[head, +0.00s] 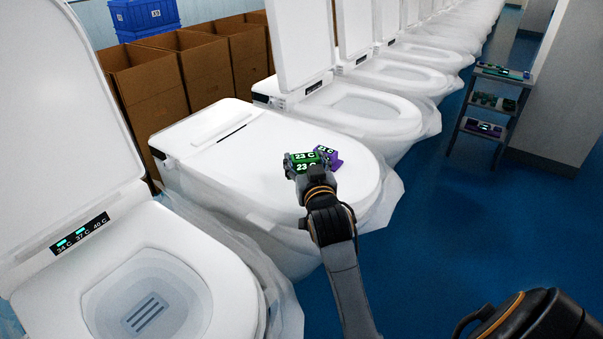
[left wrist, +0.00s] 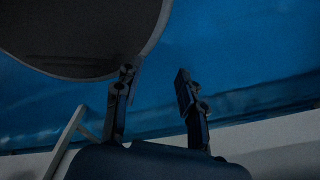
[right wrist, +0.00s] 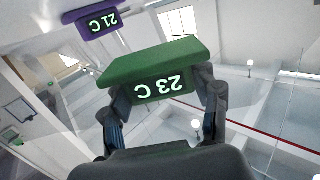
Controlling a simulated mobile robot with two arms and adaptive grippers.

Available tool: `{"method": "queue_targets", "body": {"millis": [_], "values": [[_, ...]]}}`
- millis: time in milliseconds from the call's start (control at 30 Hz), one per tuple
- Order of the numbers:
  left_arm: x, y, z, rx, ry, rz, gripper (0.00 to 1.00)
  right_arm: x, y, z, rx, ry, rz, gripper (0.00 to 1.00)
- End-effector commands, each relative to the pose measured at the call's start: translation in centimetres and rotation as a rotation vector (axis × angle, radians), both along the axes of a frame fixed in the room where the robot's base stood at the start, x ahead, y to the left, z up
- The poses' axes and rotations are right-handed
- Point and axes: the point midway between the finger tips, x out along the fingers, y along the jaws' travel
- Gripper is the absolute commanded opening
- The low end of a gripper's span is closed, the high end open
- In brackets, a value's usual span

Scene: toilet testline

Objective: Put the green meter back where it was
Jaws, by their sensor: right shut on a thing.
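The green meter (head: 300,157) reads 23 C and is held in my right gripper (head: 312,180), over the closed lid of the second toilet (head: 240,160). I cannot tell whether it touches the lid. The right wrist view shows the green meter (right wrist: 155,68) between both fingers of my right gripper (right wrist: 165,105). A purple meter (head: 333,156) sits just behind it, partly hidden; it reads 21 C in the right wrist view (right wrist: 95,22). My left gripper (left wrist: 157,95) is open and empty in the left wrist view, and out of the head view.
A grey shelf cart (head: 462,115) at the right holds several small devices, beside a white pillar (head: 560,85). More toilets stand in a row behind. Cardboard boxes (head: 150,80) line the left. The front toilet (head: 60,120) has its lid up. Blue floor (head: 440,220) is clear at right.

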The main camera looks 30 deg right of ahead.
Motion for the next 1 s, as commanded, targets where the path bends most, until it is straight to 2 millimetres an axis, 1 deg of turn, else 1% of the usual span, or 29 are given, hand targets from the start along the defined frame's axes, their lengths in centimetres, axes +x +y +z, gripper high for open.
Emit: {"method": "queue_targets", "body": {"millis": [33,100,200,333,533,633,833,967,1000], "values": [[0.5,-0.1,0.2,-0.001,-0.007,0.000,0.40,0.7,-0.2,-0.7,-0.001,0.000,-0.001,0.19],[0.9,-0.1,0.3,-0.002,-0.015,0.000,0.40,1.4,-0.5,-1.6,0.000,-0.001,-0.001,0.19],[1.3,-0.1,0.4,-0.002,-0.021,-0.001,0.40,2.0,-0.6,-2.4,0.000,-0.003,-0.001,0.19],[1.3,-0.1,0.5,-0.002,-0.020,-0.001,0.40,2.7,-0.8,-3.3,-0.001,-0.002,0.000,0.19],[1.0,-0.1,1.4,-0.002,-0.016,-0.001,0.40,2.7,-0.8,-5.9,0.001,0.000,-0.001,0.19],[0.9,-0.1,1.4,-0.002,-0.014,-0.001,0.40,2.7,-0.8,-6.3,-0.001,-0.004,-0.001,0.19],[0.6,-0.1,1.3,-0.001,-0.010,-0.001,0.40,2.7,-0.8,-6.3,-0.001,-0.005,0.000,0.19],[0.6,-0.1,1.1,-0.001,-0.009,-0.001,0.40,2.7,-0.8,-6.8,-0.001,-0.004,0.000,0.19],[0.6,-0.1,1.2,-0.001,-0.009,-0.001,0.40,2.7,-0.8,-6.7,0.000,-0.003,-0.001,0.69]]}}
